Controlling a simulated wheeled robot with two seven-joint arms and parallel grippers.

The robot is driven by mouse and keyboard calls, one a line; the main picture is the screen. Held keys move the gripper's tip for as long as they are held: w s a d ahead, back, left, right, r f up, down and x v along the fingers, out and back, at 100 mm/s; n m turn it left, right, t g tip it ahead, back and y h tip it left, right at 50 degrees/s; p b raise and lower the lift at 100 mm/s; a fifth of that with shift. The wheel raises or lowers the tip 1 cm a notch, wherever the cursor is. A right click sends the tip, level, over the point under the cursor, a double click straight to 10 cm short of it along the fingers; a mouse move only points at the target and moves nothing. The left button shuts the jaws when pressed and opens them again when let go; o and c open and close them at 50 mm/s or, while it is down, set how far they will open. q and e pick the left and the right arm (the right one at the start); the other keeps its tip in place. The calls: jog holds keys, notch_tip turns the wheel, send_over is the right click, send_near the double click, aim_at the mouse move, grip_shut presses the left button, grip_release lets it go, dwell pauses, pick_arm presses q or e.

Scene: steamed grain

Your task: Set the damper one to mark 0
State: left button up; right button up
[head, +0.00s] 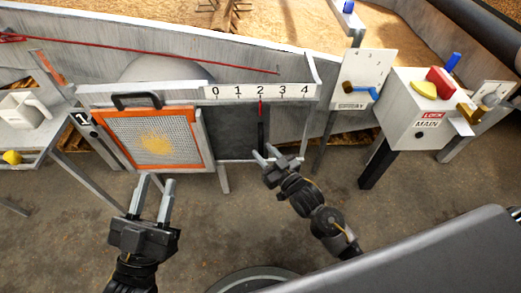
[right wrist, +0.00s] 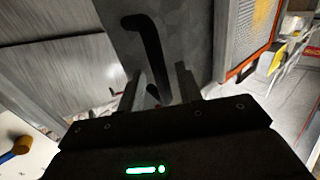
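Damper one is a grey box front marked 1 (head: 83,119), with a white scale (head: 225,93) numbered 0 to 4 along its top right. A thin red pointer (head: 261,108) stands at mark 2. Below it is a black upright handle (head: 262,132), also seen in the right wrist view (right wrist: 150,45). My right gripper (head: 264,151) is open at the handle's lower end; in the right wrist view its fingers (right wrist: 158,84) are either side of the handle's line, contact unclear. My left gripper (head: 156,180) is open and empty, below the orange-framed screen.
The orange-framed mesh screen (head: 150,142) with a black top handle covers the box's left part. A white lever panel (head: 362,78) and a LOCK/MAIN control box (head: 425,105) stand to the right. A side table (head: 35,140) is at left. Open floor lies in front.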

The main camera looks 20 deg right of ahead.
jog(key=shift+x, duration=1.2)
grip_shut()
